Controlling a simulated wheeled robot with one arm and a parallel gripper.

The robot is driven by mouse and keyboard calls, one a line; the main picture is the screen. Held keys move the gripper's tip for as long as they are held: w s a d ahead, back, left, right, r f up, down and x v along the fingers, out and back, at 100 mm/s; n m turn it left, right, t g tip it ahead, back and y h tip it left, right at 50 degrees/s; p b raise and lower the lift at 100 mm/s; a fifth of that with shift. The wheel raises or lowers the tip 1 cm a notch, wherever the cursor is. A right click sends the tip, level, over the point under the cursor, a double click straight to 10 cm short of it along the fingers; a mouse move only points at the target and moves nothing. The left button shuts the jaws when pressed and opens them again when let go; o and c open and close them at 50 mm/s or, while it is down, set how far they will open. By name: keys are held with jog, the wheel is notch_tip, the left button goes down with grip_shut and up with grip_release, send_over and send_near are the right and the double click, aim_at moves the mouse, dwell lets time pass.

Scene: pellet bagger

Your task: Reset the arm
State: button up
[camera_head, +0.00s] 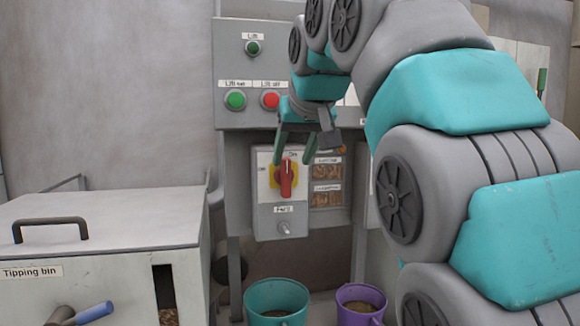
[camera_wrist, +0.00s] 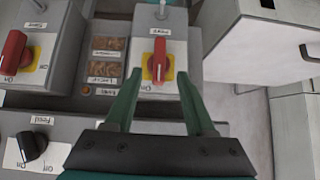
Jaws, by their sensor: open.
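My arm reaches in from the right in the head view. My gripper (camera_head: 292,148) hangs in front of the control panel, its two green fingers apart and nothing between them. In the wrist view my gripper (camera_wrist: 158,84) is open, with a red rotary switch (camera_wrist: 158,60) on a yellow plate beyond the fingertips. In the head view this red switch (camera_head: 287,178) stands upright just below the fingers. I cannot tell whether the fingers touch it.
The panel (camera_head: 228,62) carries a green button (camera_head: 235,100) and a red button (camera_head: 271,100). A tipping bin (camera_head: 120,222) stands at left. A teal bucket (camera_head: 262,298) and a purple bucket (camera_head: 360,296) stand below. A black knob (camera_wrist: 31,146) and another red switch (camera_wrist: 12,50) are at left.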

jog(key=shift+s+d, duration=0.1)
jog(key=s+d+f+m+g+h, duration=0.1)
jog(key=s+d+f+g, duration=0.1)
jog(key=s+d+f, duration=0.35)
jog(key=s+d+f+m+g, duration=0.1)
jog(key=s+d+f, duration=0.1)
jog(key=f, duration=0.7)
jog(key=s+d+f+g+h, duration=0.1)
jog(key=s+d+f+g, duration=0.15)
jog(key=f, duration=0.45)
jog(key=s+d+f+g, duration=0.2)
jog(key=s+d+f, duration=0.1)
jog(key=s+f, duration=0.8)
jog(key=s+d+f+m+g, duration=0.1)
jog(key=s+d+f+g, duration=0.2)
jog(key=s+f, duration=0.8)
jog(key=s, duration=0.3)
jog(key=shift+s+f+h, duration=0.2)
jog(key=shift+f+h, duration=0.1)
jog(key=shift+f, duration=0.1)
jog(key=shift+d, duration=0.1)
